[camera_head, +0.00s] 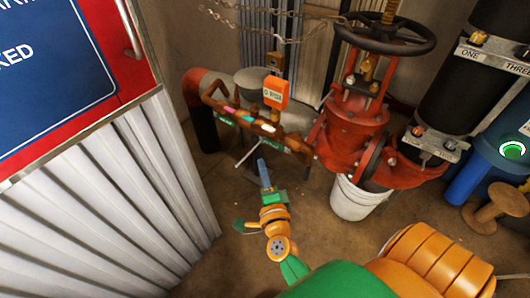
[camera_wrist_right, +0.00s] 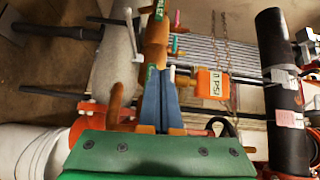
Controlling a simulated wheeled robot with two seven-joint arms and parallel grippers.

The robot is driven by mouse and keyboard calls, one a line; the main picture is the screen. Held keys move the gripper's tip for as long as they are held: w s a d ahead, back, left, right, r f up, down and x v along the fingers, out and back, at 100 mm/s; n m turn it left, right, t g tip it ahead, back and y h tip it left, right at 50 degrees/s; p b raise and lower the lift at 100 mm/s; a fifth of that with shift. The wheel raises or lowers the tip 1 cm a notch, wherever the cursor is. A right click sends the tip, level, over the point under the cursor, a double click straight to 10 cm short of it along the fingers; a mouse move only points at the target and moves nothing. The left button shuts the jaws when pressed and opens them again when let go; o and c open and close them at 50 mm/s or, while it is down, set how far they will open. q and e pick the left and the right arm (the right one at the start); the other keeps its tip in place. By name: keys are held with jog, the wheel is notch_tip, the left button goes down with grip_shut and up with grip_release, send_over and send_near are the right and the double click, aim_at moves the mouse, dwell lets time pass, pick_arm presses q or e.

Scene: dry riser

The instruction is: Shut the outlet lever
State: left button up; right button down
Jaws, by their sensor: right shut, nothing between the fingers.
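A rusty manifold pipe (camera_head: 262,128) runs below the orange 0 PSI gauge (camera_head: 275,92) and carries small coloured handles and green tags. A thin pale lever (camera_head: 248,152) sticks out below the pipe; it also shows as a bent grey bar in the right wrist view (camera_wrist_right: 131,32). I cannot tell for sure whether this is the outlet lever. My right gripper (camera_head: 263,162) is shut and empty, its blue-grey fingers pointing up at the pipe, just right of the pale lever. In the right wrist view the fingertips (camera_wrist_right: 170,72) overlap the pipe; contact is unclear. My left gripper is not in view.
A red valve (camera_head: 352,128) with a black handwheel (camera_head: 385,36) stands right of the pipe, above a white bucket (camera_head: 357,198). A corrugated panel (camera_head: 120,180) with a red-framed sign bounds the left. Chains (camera_head: 265,12) hang behind. Brown floor lies open between.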

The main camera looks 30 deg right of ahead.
aim_at(273, 144)
jog(key=shift+m+h, duration=0.3)
jog(key=shift+m, duration=0.2)
jog(key=w+d, duration=0.1)
jog(key=d, duration=0.1)
jog(key=w+d, duration=0.2)
jog(key=w+d+r+b, duration=0.1)
jog(key=w+d, duration=0.1)
jog(key=d, duration=0.1)
jog(key=shift+w, duration=0.25)
jog(key=shift+s+f+b, duration=1.3)
jog(key=shift+f+b, duration=2.5)
jog(key=shift+f, duration=0.1)
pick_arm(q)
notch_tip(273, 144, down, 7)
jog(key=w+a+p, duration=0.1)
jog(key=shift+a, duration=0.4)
pick_arm(e)
jog(key=shift+s+a+r, duration=0.1)
jog(key=shift+s+a, duration=0.15)
jog(key=shift+a, duration=0.55)
jog(key=shift+s+a+f, duration=0.1)
jog(key=shift+s+a, duration=0.2)
jog(key=shift+a, duration=0.55)
jog(key=shift+s+a+r, duration=0.1)
jog(key=shift+s+a, duration=0.15)
jog(key=shift+a, duration=0.55)
